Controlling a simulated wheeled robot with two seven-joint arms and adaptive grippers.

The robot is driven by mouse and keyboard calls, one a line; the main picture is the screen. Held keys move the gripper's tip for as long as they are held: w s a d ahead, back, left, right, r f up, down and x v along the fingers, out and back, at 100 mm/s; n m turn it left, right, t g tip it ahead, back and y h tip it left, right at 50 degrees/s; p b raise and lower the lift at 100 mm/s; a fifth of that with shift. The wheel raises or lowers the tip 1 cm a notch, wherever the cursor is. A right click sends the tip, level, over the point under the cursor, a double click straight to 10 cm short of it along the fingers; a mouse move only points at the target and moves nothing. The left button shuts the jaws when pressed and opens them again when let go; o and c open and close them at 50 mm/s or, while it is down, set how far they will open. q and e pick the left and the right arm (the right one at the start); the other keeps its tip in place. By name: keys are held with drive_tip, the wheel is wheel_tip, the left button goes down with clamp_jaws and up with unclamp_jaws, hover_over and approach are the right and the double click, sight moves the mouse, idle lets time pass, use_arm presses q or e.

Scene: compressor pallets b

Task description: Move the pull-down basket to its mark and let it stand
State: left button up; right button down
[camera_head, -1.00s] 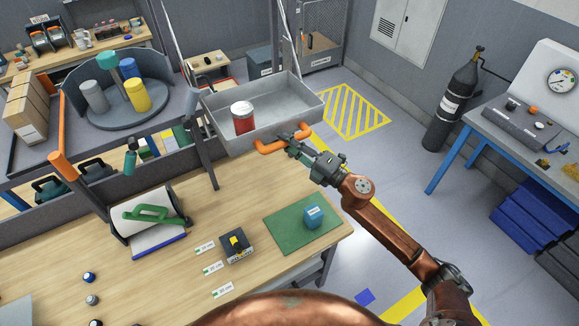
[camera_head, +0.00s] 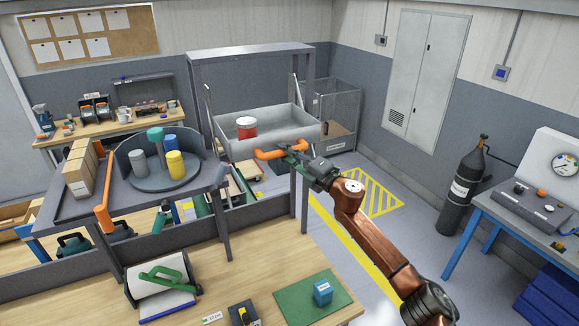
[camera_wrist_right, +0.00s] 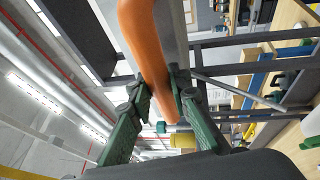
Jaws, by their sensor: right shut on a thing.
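The pull-down basket (camera_head: 285,133) is a grey open tray with an orange handle (camera_head: 268,153) on its front. It hangs level in a dark grey frame behind the bench. A red can with a pale lid (camera_head: 246,128) stands inside it. My right gripper (camera_head: 292,150) is shut on the handle's right part. In the right wrist view, its green fingers (camera_wrist_right: 166,97) close on both sides of the orange bar (camera_wrist_right: 147,45). My left gripper is not in view. I cannot tell which marking is the basket's mark.
The dark frame's top (camera_head: 250,50) spans above the basket. A turntable (camera_head: 163,181) with coloured cylinders stands left. The wooden bench (camera_head: 240,275) holds a green mat (camera_head: 300,300) with a blue block. A gas cylinder (camera_head: 462,190) stands right. Yellow floor hatching (camera_head: 378,200) lies clear.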

drive_tip(key=shift+w+r, duration=0.3)
drive_tip(key=shift+r, duration=0.55)
drive_tip(key=c, duration=2.3)
unclamp_jaws()
drive_tip(key=shift+r, duration=0.1)
drive_tip(key=o, duration=0.5)
drive_tip(key=shift+w+a+f, duration=0.1)
drive_tip(key=shift+a+f, duration=0.05)
drive_tip(key=shift+f, duration=0.05)
drive_tip(key=shift+o, duration=0.2)
drive_tip(key=shift+f, duration=0.2)
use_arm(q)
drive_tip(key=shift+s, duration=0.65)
use_arm(e)
drive_tip(key=v, duration=1.2)
